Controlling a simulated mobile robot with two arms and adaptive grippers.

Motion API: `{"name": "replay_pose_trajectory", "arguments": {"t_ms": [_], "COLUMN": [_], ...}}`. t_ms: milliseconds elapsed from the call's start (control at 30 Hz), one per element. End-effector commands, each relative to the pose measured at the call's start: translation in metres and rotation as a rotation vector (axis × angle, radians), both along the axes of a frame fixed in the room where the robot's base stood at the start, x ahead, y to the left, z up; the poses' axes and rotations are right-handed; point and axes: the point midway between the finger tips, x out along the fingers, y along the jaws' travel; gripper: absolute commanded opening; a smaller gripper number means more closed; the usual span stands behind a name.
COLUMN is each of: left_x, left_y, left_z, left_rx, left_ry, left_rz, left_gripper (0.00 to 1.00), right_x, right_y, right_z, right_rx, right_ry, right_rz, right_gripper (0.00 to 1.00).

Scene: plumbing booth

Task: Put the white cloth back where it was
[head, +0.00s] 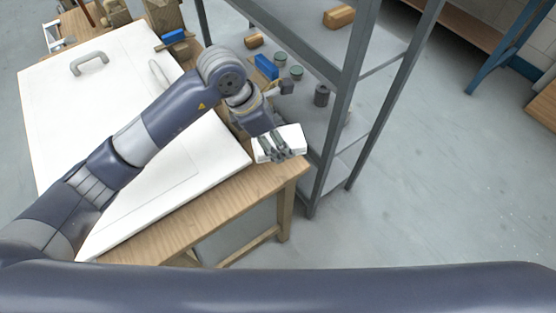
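The white cloth (295,139) is a small folded white block at the near right corner of the wooden table (269,176). My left gripper (274,147) reaches over it from the upper left, with its dark fingers across the middle of the cloth. The fingers look closed on it, and the cloth sticks out on both sides. The cloth overlaps the table's corner in the picture; whether it touches the wood I cannot tell. My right gripper is out of view.
A white panel (125,95) with a grey handle (90,63) covers most of the table. A grey metal shelf (385,50) stands close to the right, holding a blue box (266,66), green-topped tins and a dark cylinder (321,95). Open floor (440,190) lies right.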

Motion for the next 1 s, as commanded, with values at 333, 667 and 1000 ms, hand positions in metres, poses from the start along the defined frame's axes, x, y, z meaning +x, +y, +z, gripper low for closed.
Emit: {"name": "replay_pose_trajectory", "arguments": {"t_ms": [333, 667, 1000], "left_x": [-0.001, -0.001, -0.001], "left_y": [0.000, 0.000, 0.000], "left_z": [-0.044, -0.079, -0.081], "left_rx": [-0.001, 0.000, 0.000], "left_ry": [0.002, 0.001, 0.000], "left_rz": [-0.002, -0.004, -0.004], "left_gripper": [0.23, 0.23, 0.71], "right_x": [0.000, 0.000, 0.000], "right_y": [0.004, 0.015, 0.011], "right_z": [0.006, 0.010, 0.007], "right_rx": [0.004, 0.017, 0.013], "right_ry": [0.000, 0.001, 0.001], "right_rz": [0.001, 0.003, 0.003], "right_gripper": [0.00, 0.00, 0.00]}}
